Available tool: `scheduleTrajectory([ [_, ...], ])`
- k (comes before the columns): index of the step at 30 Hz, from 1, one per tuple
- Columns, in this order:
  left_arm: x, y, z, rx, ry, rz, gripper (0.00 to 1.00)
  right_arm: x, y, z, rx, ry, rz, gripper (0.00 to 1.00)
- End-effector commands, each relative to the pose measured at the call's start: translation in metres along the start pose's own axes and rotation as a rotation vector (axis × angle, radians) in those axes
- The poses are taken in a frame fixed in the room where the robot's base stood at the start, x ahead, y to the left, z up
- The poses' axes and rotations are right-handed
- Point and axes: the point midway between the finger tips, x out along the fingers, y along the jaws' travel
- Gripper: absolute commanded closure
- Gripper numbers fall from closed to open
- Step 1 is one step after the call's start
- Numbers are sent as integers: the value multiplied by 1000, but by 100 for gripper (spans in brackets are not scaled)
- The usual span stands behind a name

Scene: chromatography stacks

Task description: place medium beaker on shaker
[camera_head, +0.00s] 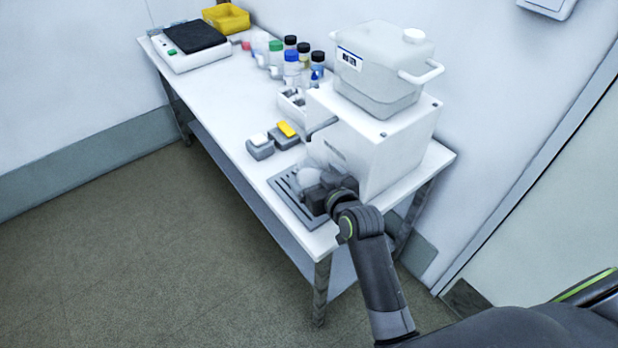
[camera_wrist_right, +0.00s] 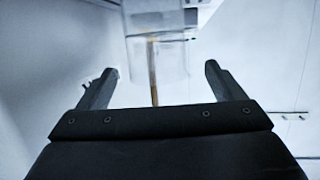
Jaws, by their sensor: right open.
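The shaker (camera_head: 196,38), a white device with a black top plate, stands at the far left end of the table. A pale translucent vessel (camera_head: 306,177), apparently the beaker, stands on the grey slotted tray (camera_head: 287,196) in front of the white dispenser, partly hidden by my right gripper (camera_head: 318,192). In the right wrist view a clear vessel (camera_wrist_right: 160,60) shows ahead, between and beyond the fingertips of my open right gripper (camera_wrist_right: 162,74). I cannot tell its size. My left gripper is not in view.
The white dispenser (camera_head: 375,150) with a white tank (camera_head: 378,75) on top stands close beside my right gripper. Several capped bottles (camera_head: 291,65), two small grey boxes (camera_head: 260,147) and a yellow bin (camera_head: 226,18) are on the table. The table's left-middle surface (camera_head: 215,95) is clear.

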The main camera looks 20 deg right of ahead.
Motion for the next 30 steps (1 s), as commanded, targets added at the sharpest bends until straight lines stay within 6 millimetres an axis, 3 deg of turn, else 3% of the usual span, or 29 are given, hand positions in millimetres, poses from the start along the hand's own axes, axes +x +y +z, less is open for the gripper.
scheduleTrajectory([
  [9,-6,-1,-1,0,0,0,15,38,4,-6,-1,0,0,11],
  [20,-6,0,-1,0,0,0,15,43,4,-5,-1,0,1,12],
  [30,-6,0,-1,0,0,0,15,43,4,-5,0,0,1,57],
])
